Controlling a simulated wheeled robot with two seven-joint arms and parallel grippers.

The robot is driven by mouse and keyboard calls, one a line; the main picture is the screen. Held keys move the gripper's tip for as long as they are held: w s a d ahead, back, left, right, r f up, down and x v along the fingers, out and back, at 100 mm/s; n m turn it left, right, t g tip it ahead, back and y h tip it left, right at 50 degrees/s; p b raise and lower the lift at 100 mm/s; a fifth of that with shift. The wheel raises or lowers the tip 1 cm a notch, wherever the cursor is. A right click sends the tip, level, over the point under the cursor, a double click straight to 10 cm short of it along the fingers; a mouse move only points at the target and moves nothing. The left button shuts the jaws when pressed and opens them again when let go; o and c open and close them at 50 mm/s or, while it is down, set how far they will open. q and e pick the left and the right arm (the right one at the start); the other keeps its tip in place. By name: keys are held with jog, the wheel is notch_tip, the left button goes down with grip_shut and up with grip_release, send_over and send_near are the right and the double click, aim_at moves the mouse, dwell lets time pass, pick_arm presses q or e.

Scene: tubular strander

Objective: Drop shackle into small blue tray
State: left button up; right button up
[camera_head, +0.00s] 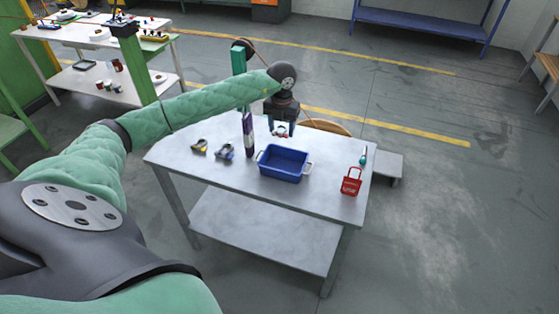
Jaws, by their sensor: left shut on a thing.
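The small blue tray (268,172) stands on the grey metal table, near its middle. My left arm reaches in from the left, and my left gripper (282,132) hangs just beyond the tray's far edge, pointing down. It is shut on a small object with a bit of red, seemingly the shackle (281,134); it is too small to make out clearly. It appears to be above the table rather than inside the tray. The tray's inside looks empty. My right gripper is not in view.
On the table (310,204), a tall dark purple can (248,135) stands left of the tray, with two small grey-yellow items (199,147) (225,152) farther left. A red tag-like item (351,182) and a teal-handled tool (363,157) lie right. The table's front is clear.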

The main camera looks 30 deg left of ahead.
pick_arm(q)
jog(key=shift+f, duration=0.25)
notch_tip(320, 180, down, 6)
jog(key=shift+w+a+r+b, duration=0.15)
jog(key=shift+r+b, duration=0.05)
jog(key=shift+b, duration=0.25)
jog(key=o, duration=1.2)
jog(key=shift+r, duration=0.1)
jog(key=shift+c, duration=0.2)
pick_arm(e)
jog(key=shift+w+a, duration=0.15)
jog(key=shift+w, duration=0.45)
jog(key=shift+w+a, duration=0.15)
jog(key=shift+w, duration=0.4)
